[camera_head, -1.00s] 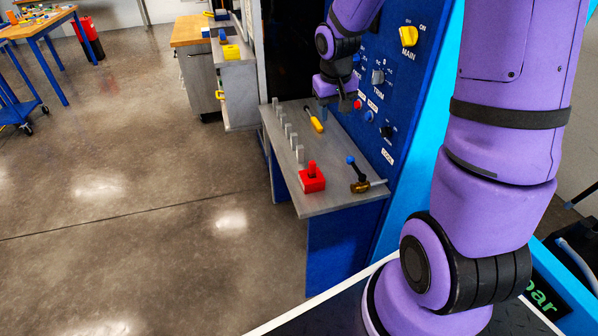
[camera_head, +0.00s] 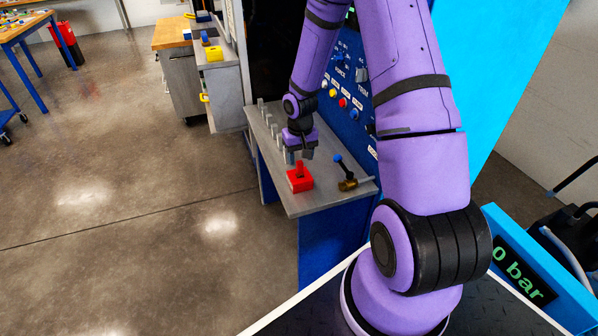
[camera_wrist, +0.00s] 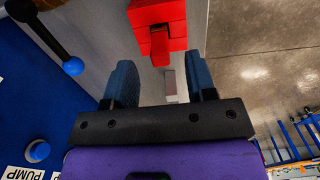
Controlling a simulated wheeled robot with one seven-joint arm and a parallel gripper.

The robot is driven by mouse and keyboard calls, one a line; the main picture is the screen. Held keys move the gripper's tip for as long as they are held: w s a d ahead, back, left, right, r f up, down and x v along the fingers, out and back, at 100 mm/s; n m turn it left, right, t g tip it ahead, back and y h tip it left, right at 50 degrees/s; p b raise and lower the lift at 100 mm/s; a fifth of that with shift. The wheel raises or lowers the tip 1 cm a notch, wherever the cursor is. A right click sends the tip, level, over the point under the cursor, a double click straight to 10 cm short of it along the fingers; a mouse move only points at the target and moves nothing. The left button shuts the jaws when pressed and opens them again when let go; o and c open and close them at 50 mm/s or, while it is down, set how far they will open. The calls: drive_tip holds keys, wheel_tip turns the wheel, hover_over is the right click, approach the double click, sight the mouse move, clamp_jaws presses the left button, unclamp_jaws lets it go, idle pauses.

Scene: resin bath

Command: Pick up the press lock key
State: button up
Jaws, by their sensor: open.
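The press lock key appears to be the upright red tab (camera_head: 299,166) standing in a red block (camera_head: 301,184) near the front of the grey shelf. In the wrist view the red tab (camera_wrist: 160,47) points toward my gripper from the red block (camera_wrist: 157,13). My gripper (camera_head: 299,155) is open and empty, just above and behind the tab. In the wrist view its two blue-grey fingers (camera_wrist: 162,82) are spread, and the tab shows beyond the gap between them, apart from both.
Several grey posts (camera_head: 267,118) line the shelf's left edge. The blue control panel (camera_head: 350,105) rises at its right. Open floor lies left.

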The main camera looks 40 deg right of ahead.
sight(300, 162)
drive_tip(key=shift+w+f, duration=0.2)
drive_tip(key=shift+f, duration=2.7)
clamp_jaws()
